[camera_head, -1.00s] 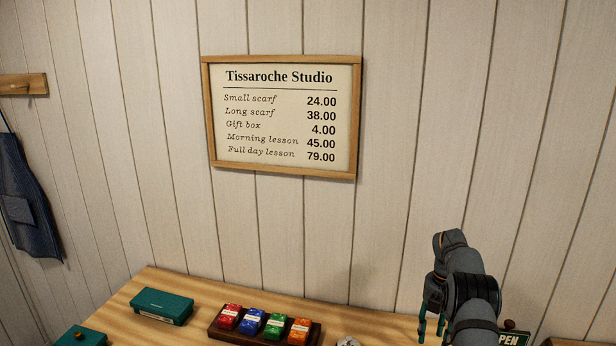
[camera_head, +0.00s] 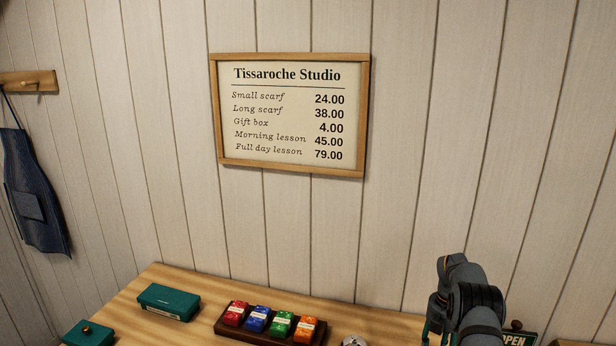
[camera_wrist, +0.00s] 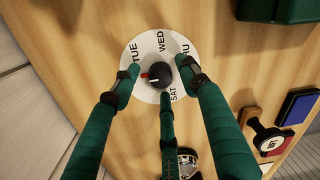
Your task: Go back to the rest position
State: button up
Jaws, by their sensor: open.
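My gripper (camera_wrist: 160,82) shows in the wrist view with its green fingers spread and nothing held between them. Its fingertips are over a round white day dial (camera_wrist: 143,47) with a black knob (camera_wrist: 159,75). The knob has a red mark on its left side, towards TUE. I cannot tell whether any finger touches the dial. In the head view, my gripper (camera_head: 430,335) hangs at the bottom right, mostly cut off by the frame edge.
The wooden table (camera_head: 200,325) holds a green box (camera_head: 169,302) and a dark tray (camera_head: 226,333) of coloured blocks. An OPEN sign (camera_head: 512,338) is beside my arm. A stamp (camera_wrist: 267,140), ink pads (camera_wrist: 298,106) and a silver metal item (camera_wrist: 188,163) lie near the dial.

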notch_tip(320, 180, up, 11)
notch_tip(320, 180, down, 11)
jog(key=shift+s+f, duration=0.15)
jog(key=shift+f, duration=0.05)
jog(key=shift+w+m, duration=0.2)
jog(key=shift+m, duration=0.3)
jog(key=m, duration=0.4)
jog(key=shift+s+r+b, duration=0.1)
jog(key=shift+b, duration=0.2)
jog(key=m, duration=0.7)
jog(key=shift+y+b, duration=0.3)
jog(key=shift+b, duration=0.05)
jog(key=m+b, duration=0.1)
jog(key=m, duration=0.4)
jog(key=shift+s+d, duration=0.1)
jog(key=m+b, duration=0.1)
jog(key=m, duration=0.5)
jog(key=shift+m+t, duration=0.4)
